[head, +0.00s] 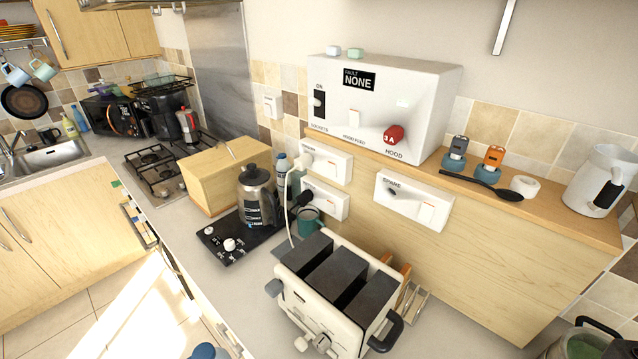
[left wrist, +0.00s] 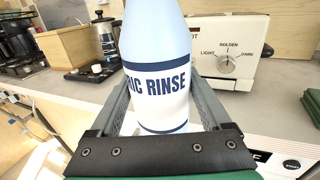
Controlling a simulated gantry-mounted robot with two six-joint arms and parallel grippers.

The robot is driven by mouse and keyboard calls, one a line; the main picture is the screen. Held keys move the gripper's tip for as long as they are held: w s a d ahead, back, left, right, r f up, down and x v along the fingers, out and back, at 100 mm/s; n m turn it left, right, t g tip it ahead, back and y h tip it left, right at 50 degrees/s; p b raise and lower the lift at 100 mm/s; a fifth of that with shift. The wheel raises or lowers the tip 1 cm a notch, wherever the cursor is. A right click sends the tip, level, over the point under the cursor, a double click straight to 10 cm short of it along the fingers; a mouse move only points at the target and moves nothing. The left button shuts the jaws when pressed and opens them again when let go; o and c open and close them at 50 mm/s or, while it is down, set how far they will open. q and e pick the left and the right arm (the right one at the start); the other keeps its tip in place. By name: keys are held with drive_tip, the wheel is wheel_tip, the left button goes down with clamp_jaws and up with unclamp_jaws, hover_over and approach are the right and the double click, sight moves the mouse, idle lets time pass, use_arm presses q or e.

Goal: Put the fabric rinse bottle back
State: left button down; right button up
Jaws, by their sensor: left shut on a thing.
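The fabric rinse bottle (left wrist: 160,62) is pale blue with a white label reading "RIC RINSE" and dark blue bands. It stands roughly upright between the grey fingers of my left gripper (left wrist: 163,92), which is shut on it. The bottle's top is cut off by the upper edge of the left wrist view. In the head view a blue rounded shape (head: 207,352) shows at the bottom edge; I cannot tell whether it is the bottle's top. My right gripper is in neither view.
The cream toaster (head: 335,290) stands on the counter, just behind the bottle in the left wrist view (left wrist: 235,50). A kettle (head: 258,205) on a black base and a wooden box (head: 222,178) stand farther along. Bottles (head: 70,126) stand by the sink (head: 50,157).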

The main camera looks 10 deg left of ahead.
use_arm(q)
drive_tip(key=d+r+m+g+h+p, duration=0.1)
drive_tip(key=d+r, duration=0.3)
drive_tip(key=d, duration=0.6)
drive_tip(key=s+d+r+m+g+h, duration=0.1)
drive_tip(key=d+r+h, duration=0.3)
drive_tip(key=d, duration=0.5)
drive_tip(key=s+d+r+m+g+h+p, duration=0.1)
drive_tip(key=d+r, duration=0.4)
drive_tip(key=d, duration=0.5)
drive_tip(key=shift+s+d+m+g+h+p, duration=0.15)
drive_tip(key=shift+d+m+g+h+p, duration=0.2)
drive_tip(key=shift+m+h, duration=0.65)
